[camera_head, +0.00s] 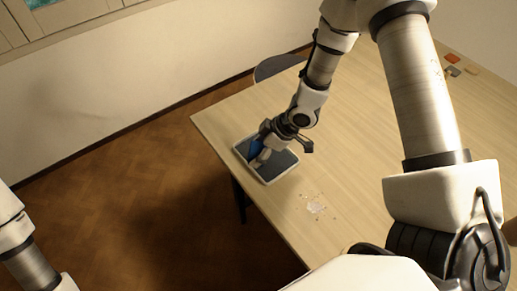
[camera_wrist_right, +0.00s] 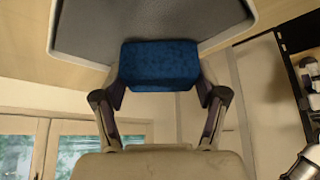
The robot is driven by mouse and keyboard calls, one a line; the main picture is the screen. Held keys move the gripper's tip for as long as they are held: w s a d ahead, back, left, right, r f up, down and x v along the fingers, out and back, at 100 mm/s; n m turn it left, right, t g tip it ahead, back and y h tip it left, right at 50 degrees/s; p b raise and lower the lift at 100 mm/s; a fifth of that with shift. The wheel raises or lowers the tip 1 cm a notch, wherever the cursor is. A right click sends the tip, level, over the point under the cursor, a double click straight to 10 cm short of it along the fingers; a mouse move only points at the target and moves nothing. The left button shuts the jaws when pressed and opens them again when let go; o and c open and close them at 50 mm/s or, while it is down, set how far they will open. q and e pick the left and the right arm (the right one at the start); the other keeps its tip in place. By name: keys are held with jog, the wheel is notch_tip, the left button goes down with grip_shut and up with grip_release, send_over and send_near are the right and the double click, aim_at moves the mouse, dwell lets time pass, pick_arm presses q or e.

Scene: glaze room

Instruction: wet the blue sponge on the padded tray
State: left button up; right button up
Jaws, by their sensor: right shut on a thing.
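The padded tray (camera_head: 285,170) has a dark grey floor and a pale rim, and sits near the table's left corner in the head view. Its grey pad and rim fill the top of the right wrist view (camera_wrist_right: 90,30). My right gripper (camera_head: 262,153) is over the tray, shut on the blue sponge (camera_head: 254,146). In the right wrist view the sponge (camera_wrist_right: 160,65) sits between both fingers. I cannot tell whether the sponge touches the pad. Only part of my left arm shows at the lower left; its gripper is out of view.
The pale wooden table (camera_head: 350,150) is mostly clear. Small pinkish bits (camera_head: 316,208) lie scattered in front of the tray. Small red, grey and orange pieces (camera_head: 453,58) lie at the far right. A grey chair back (camera_head: 278,67) stands behind the table edge.

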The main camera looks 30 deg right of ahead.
aim_at(259, 150)
jog(key=shift+r+p, duration=3.15)
jog(key=shift+r, duration=0.3)
jog(key=shift+f, duration=0.1)
